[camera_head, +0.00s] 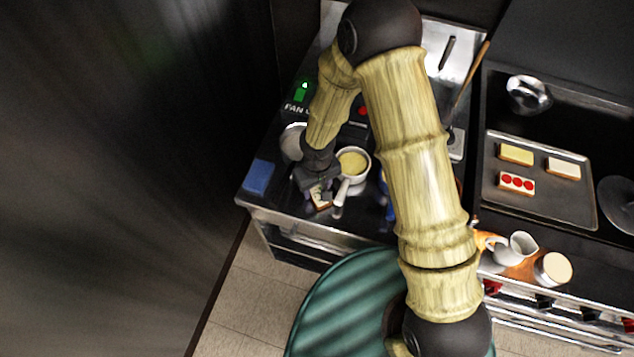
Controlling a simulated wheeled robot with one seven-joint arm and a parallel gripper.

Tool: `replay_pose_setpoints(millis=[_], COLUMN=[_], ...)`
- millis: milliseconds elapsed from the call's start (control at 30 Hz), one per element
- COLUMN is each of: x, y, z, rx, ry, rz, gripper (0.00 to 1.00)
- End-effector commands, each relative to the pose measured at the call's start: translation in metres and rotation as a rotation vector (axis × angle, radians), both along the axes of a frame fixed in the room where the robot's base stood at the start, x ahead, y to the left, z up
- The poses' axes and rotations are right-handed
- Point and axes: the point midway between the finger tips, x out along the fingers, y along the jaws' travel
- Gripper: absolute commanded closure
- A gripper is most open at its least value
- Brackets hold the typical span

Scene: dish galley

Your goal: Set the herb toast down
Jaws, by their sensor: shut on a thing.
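My gripper (317,190) is at the left part of the dark counter (285,206), pointing down. It is shut on the herb toast (321,197), a small slice with a pale top and brown edge. The gripper covers part of the toast. I cannot tell whether the toast touches the counter or is held just above it.
A white saucepan (353,166) with yellow contents stands right beside the gripper. A blue cloth (258,177) lies to the left. A pale bowl (291,141) is behind. A metal tray (545,202) at right holds several toasts. A jug (516,247) stands on a wooden board.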

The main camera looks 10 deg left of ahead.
Motion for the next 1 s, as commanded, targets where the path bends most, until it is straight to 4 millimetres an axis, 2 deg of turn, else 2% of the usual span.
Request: replay_pose_setpoints(millis=[300,333,433,767,867,1000], x=[0.0,0.0,0.0,0.0,0.0,0.001], y=[0.0,0.0,0.0,0.0,0.001,0.002], z=[-0.004,-0.004,-0.003,-0.002,0.002,0.019], rx=[0.001,0.001,0.001,0.0,0.001,0.004], ry=[-0.001,-0.001,-0.001,0.0,-0.001,-0.003], rz=[-0.001,0.0,0.0,0.0,0.0,-0.001], gripper=[0.75,0.51,0.31,0.31,0.31,0.31])
